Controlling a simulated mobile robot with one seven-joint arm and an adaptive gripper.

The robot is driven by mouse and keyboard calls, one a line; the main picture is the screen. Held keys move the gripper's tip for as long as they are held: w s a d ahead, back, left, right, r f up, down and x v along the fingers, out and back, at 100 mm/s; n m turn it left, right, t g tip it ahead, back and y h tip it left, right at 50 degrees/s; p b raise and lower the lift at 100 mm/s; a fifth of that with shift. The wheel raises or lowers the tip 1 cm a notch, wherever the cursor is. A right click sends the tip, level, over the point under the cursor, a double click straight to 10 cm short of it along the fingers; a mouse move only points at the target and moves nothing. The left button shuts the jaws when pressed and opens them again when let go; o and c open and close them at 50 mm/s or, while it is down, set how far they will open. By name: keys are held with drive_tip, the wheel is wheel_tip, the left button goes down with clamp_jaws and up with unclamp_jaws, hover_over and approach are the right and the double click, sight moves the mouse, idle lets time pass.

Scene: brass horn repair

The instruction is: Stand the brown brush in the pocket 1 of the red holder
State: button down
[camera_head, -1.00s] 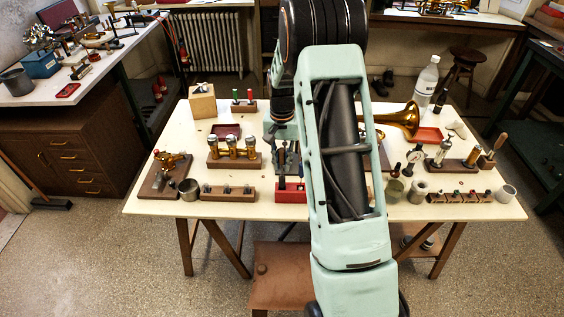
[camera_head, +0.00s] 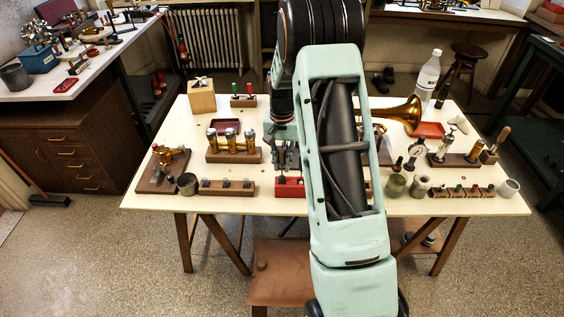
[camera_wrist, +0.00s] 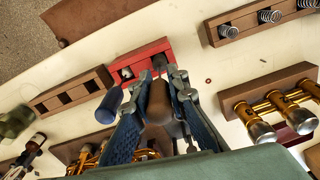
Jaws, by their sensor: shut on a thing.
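My gripper (camera_wrist: 160,108) is shut on the brown brush (camera_wrist: 158,98) in the wrist view. The brush's rounded brown handle is between the two fingers, and its dark narrow end points at the red holder (camera_wrist: 143,53). That end overlaps the holder in the picture; I cannot tell whether it is inside a pocket or just above it. A blue-handled tool (camera_wrist: 109,104) is beside the brush, its thin end at another part of the red holder. In the head view my gripper (camera_head: 285,160) is above the red holder (camera_head: 289,187), and my arm hides the holder's right part.
A wooden block with dark pockets (camera_wrist: 72,92) lies beside the red holder in the wrist view. A block with springs (camera_wrist: 262,17) is on its other side. A block with brass valves (camera_head: 233,154) stands behind left. A steel cup (camera_head: 188,184) stands front left.

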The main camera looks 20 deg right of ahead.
sight(282, 149)
drive_tip(key=shift+f+b, duration=0.85)
drive_tip(key=shift+f, duration=0.45)
drive_tip(key=c, duration=1.8)
unclamp_jaws()
drive_tip(key=shift+r, duration=0.1)
wheel_tip(282, 149, up, 12)
drive_tip(key=shift+f, duration=0.1)
